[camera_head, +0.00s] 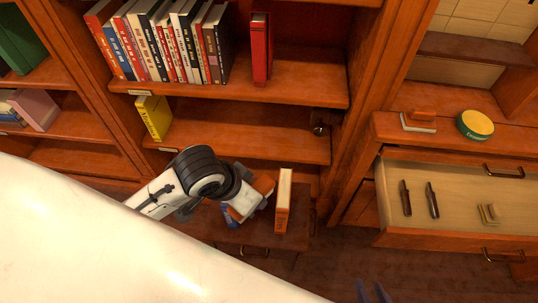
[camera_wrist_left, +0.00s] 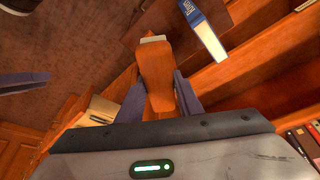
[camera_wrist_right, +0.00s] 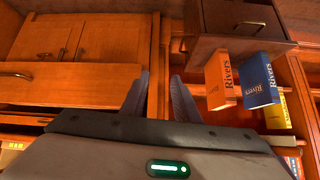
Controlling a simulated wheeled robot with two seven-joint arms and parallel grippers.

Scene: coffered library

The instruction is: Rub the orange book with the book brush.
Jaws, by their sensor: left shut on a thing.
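The orange book (camera_head: 282,211) stands upright on a small dark wooden stand (camera_head: 262,233), its pages facing up. In the right wrist view the orange book (camera_wrist_right: 220,80) shows a "Rivers" spine. My left gripper (camera_wrist_left: 157,92) is shut on the book brush (camera_wrist_left: 155,70), an orange-brown wooden handle with a pale end. In the head view the brush (camera_head: 264,184) is partly hidden by my left arm, close to the left of the orange book; contact cannot be told. My right gripper (camera_head: 373,292) is open and empty, low in the head view; its fingers also show in the right wrist view (camera_wrist_right: 158,95).
A blue book (camera_head: 230,215) stands beside the orange one, also on the stand. Bookshelves with several books (camera_head: 165,45) and a yellow book (camera_head: 154,117) rise behind. At right, an open drawer (camera_head: 460,180) holds dark slim items; a green-yellow tin (camera_head: 475,124) stands above it.

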